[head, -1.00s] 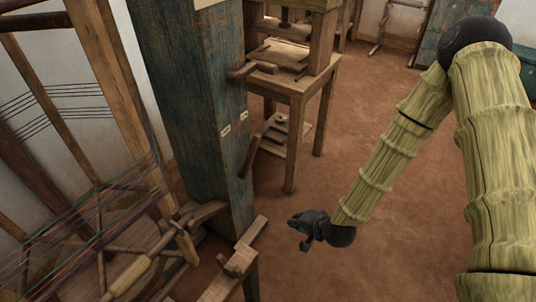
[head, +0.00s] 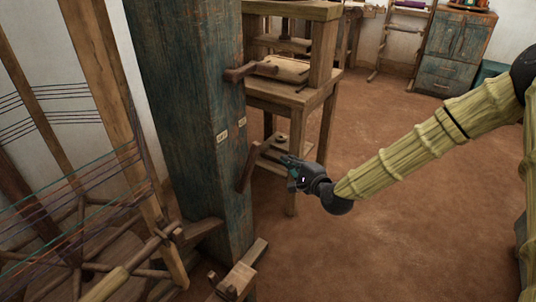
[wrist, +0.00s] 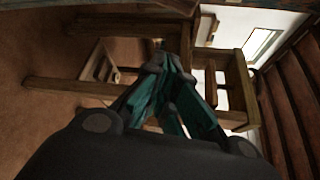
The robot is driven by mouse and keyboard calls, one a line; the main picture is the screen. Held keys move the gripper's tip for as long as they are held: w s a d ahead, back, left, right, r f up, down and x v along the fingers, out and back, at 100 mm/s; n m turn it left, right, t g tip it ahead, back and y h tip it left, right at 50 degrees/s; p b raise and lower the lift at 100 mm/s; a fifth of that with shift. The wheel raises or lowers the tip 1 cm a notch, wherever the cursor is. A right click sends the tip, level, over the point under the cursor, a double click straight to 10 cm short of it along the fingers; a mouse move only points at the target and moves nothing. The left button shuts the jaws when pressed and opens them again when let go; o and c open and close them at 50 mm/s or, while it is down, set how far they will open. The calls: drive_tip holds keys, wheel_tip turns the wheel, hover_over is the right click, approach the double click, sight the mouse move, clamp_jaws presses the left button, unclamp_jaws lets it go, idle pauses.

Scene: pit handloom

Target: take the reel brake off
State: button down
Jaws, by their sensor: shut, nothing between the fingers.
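A worn blue post (head: 185,110) stands left of centre in the head view. It carries an upper wooden lever (head: 240,72) sticking out to the right and a lower wooden lever (head: 248,167) that hangs at a slant. Two small pale labels (head: 222,136) are on the post between them; their writing is too small to read, so I cannot tell which lever is the reel brake. My gripper (head: 287,160) is shut and empty, to the right of the lower lever and seemingly apart from it. Its closed teal fingers (wrist: 172,65) fill the middle of the wrist view.
A wooden table (head: 290,92) with a framed device stands behind the post. A wooden frame with coloured threads (head: 75,190) is at the left. A low wooden block (head: 238,280) stands at the post's foot. The brown floor (head: 400,230) at the right is clear.

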drive_tip(key=shift+w, duration=0.1)
drive_tip(key=w+a+b, duration=0.2)
drive_tip(key=w+a, duration=0.3)
drive_tip(key=a, duration=0.2)
drive_tip(key=shift+w+a+f+b, duration=0.15)
drive_tip(key=shift+w+a+b, duration=0.05)
drive_tip(key=shift+w+b, duration=0.15)
idle(0.4)
idle(0.4)
